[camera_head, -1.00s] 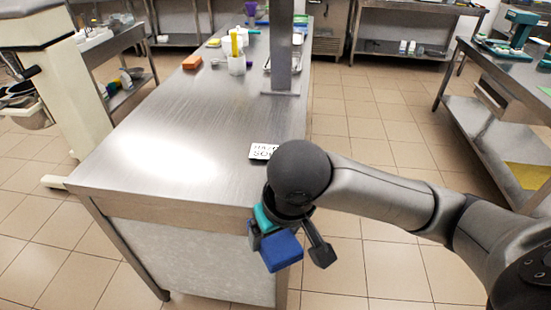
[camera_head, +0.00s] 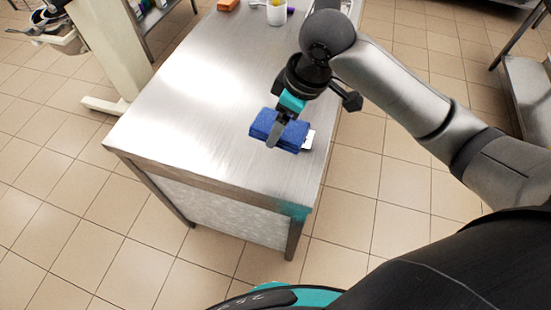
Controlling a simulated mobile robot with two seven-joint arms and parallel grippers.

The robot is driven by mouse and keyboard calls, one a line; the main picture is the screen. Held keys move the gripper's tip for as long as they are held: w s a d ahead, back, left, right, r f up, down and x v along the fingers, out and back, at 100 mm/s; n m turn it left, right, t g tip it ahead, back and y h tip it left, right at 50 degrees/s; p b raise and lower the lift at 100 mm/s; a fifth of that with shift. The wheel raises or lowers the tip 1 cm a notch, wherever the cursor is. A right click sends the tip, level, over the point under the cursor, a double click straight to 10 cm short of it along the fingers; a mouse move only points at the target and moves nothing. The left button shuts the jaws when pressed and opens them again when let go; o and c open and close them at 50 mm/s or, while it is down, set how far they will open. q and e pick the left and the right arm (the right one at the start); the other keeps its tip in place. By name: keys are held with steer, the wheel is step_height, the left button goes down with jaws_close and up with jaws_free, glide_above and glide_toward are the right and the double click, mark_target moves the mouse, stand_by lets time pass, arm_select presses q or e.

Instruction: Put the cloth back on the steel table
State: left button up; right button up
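The blue cloth (camera_head: 264,122), a folded block, is over the near right part of the steel table (camera_head: 190,110). My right gripper (camera_head: 278,134) comes from above and is shut on the cloth, with one dark finger in front of it. The cloth partly covers a small white card (camera_head: 308,141) on the tabletop. I cannot tell whether the cloth touches the table or hangs just above it. The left gripper is not in view.
An orange block (camera_head: 228,4) and a white cup (camera_head: 276,14) stand at the far end of the table. The tabletop left of the cloth is clear. A cream machine column (camera_head: 110,45) stands at left, and another steel table (camera_head: 530,95) at right.

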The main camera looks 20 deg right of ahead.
steer(key=shift+w+a+r+n+p, duration=0.15)
steer(key=shift+w+r+n+p, duration=0.1)
steer(key=shift+r+n+p, duration=0.2)
steer(key=shift+w+a+r+n+p, duration=0.1)
steer(key=shift+w+r+n+p, duration=0.2)
steer(key=shift+r, duration=0.25)
steer(key=b, duration=0.2)
glide_above(274, 171)
steer(key=shift+g, duration=0.3)
steer(key=f, duration=1.4)
steer(key=shift+s+d+f, duration=0.35)
steer(key=shift+d+f, duration=0.05)
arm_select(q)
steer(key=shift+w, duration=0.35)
arm_select(e)
steer(key=shift+f, duration=2.55)
arm_select(q)
steer(key=shift+b, duration=0.3)
arm_select(e)
steer(key=shift+f, duration=0.15)
steer(key=o, duration=1.1)
arm_select(q)
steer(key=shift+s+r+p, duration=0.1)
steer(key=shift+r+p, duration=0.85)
steer(key=shift+p, duration=0.05)
arm_select(e)
steer(key=v, duration=1.2)
steer(key=shift+d, duration=0.1)
